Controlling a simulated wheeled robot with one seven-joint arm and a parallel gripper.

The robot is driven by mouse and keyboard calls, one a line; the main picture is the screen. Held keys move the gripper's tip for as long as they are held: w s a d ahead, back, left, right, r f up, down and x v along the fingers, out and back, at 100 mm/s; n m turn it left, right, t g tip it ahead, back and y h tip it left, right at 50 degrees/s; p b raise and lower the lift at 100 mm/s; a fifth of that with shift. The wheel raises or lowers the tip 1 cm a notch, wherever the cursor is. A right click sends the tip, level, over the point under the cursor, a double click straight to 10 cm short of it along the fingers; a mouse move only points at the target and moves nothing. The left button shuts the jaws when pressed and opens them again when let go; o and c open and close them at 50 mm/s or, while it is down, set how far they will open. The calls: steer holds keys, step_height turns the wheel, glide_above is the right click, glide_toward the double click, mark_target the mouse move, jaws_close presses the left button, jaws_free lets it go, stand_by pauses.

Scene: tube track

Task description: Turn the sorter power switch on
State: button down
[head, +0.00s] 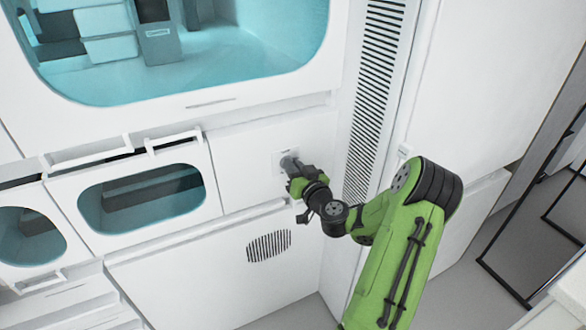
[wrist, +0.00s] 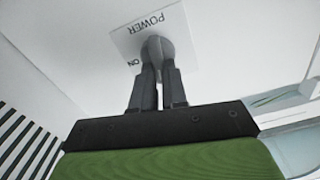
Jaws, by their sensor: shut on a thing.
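The power switch is a grey rotary knob (wrist: 157,47) on a white plate (wrist: 126,42) marked POWER and ON in the wrist view. In the head view the plate (head: 278,160) sits on the white machine front, right of the lower window, with the grey knob (head: 289,160) partly behind my gripper. My gripper (wrist: 157,68) is shut on the knob, one dark finger on each side. It also shows in the head view (head: 291,168). The ON label is beside the knob; I cannot tell which mark the knob points to.
A large teal-lit window (head: 200,75) is above. Two drawers with windows and handles (head: 172,141) lie to the left. A slatted vent (head: 372,100) runs down the right, and a round-cornered vent (head: 268,246) is below. Black metal frames (head: 520,270) stand at the far right.

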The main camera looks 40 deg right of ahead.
steer(key=shift+s+d+f+m, duration=0.1)
steer(key=shift+d+f+m, duration=0.1)
steer(key=shift+m, duration=2.4)
steer(key=shift+d+f+m, duration=0.15)
steer(key=shift+f+m, duration=0.1)
steer(key=shift+m, duration=2.35)
steer(key=shift+s+d+f+m, duration=0.1)
steer(key=shift+d+f+m, duration=0.1)
steer(key=shift+m, duration=2.4)
steer(key=shift+f, duration=0.1)
steer(key=c, duration=1.2)
jaws_free()
steer(key=shift+o, duration=0.2)
